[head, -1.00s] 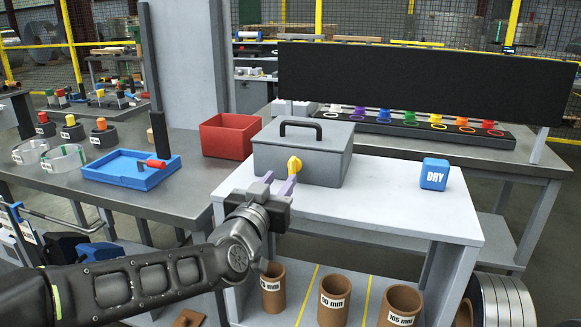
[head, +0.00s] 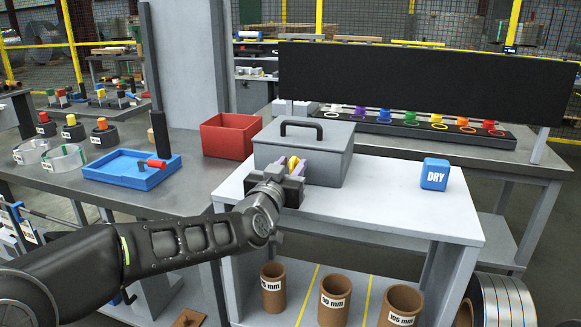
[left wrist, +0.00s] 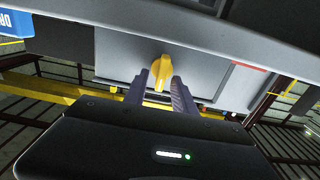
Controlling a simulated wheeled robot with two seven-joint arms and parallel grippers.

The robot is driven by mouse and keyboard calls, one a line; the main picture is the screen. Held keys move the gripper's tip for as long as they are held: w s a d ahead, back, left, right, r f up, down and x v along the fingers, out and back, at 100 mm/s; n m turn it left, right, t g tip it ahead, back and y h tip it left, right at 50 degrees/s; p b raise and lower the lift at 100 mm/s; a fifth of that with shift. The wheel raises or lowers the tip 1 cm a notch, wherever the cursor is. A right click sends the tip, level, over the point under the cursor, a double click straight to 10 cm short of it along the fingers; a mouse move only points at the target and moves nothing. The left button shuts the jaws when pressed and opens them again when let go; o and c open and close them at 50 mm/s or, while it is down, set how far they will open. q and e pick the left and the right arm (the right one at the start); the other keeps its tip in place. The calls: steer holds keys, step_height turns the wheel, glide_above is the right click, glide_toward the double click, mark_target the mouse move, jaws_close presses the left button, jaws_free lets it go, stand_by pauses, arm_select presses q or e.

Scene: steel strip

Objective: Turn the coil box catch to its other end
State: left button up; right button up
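The grey coil box (head: 330,166) stands on the light-topped table with its lid on and a dark handle (head: 301,130) on top. Its yellow catch (head: 293,163) is on the front face, partly hidden by my left gripper. In the left wrist view the catch (left wrist: 162,72) stands out from the grey box front (left wrist: 118,55), its lever pointing along the fingers. My left gripper (head: 291,168) is at the box front. Its purple fingers (left wrist: 161,84) are apart, one on each side of the catch's near end; firm contact is not clear. My right gripper is not in view.
A blue DRY block (head: 434,174) stands right of the box. A red bin (head: 230,136) and a blue tray (head: 130,172) are to the left. Brown tubes (head: 335,298) stand on the shelf below. The tabletop between box and block is clear.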

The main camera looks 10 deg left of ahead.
arm_select(q)
jaws_close()
stand_by(0.7)
steer(key=n+b, duration=0.3)
steer(key=n, duration=0.1)
steer(key=shift+a+f+b, duration=0.2)
steer(key=shift+b, duration=0.2)
steer(key=n+b, duration=0.1)
steer(key=n, duration=0.1)
steer(key=n+b, duration=0.2)
steer(key=shift+a+f+n, duration=0.15)
steer(key=shift+a+n, duration=0.05)
steer(key=shift+n, duration=0.2)
steer(key=shift+a+n+b, duration=0.1)
steer(key=shift+n+b, duration=0.5)
steer(key=shift+n, duration=0.2)
steer(key=n+b, duration=0.1)
steer(key=n, duration=0.1)
steer(key=shift+f+n+b, duration=0.15)
steer(key=shift+n+b, duration=0.15)
steer(key=shift+n, duration=0.1)
steer(key=n+b, duration=0.2)
steer(key=n, duration=0.2)
steer(key=shift+a+f+n, duration=0.1)
steer(key=shift+f+n, duration=0.05)
steer(key=shift+n, duration=0.25)
